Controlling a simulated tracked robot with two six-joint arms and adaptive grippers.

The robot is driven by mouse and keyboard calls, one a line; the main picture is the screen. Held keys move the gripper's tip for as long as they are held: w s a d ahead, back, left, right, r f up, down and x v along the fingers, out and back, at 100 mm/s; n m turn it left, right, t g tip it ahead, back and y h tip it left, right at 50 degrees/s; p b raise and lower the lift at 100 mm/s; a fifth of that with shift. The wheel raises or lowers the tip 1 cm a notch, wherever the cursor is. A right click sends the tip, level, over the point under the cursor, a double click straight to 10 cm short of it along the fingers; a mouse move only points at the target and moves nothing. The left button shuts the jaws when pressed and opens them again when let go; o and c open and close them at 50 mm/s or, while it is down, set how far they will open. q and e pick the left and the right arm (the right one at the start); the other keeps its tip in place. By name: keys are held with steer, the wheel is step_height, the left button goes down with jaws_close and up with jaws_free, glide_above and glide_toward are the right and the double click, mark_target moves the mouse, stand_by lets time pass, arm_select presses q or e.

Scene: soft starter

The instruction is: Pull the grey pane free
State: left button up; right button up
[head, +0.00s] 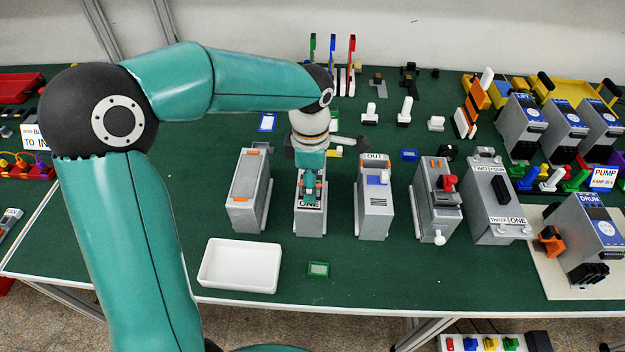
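I cannot tell for sure whether this is the task's grey pane, or whether another lies under my gripper. My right gripper is not in view.
A white tray (239,266) and a small green frame (319,269) lie in front. To the right stand the OUT box (374,215), a box with a red knob (436,208) and the TWO box (497,205). Upright coloured pieces (333,62) stand behind.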

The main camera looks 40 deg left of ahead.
arm_select(q)
jaws_close()
steer(key=c, duration=0.8)
jaws_free()
steer(key=shift+r, duration=0.1)
jaws_close()
steer(key=shift+s+r, duration=0.1)
steer(key=shift+r, duration=0.15)
steer(key=shift+r+p, duration=0.4)
steer(key=shift+p, duration=0.05)
steer(key=shift+r+p, duration=1.3)
steer(key=shift+r, duration=0.55)
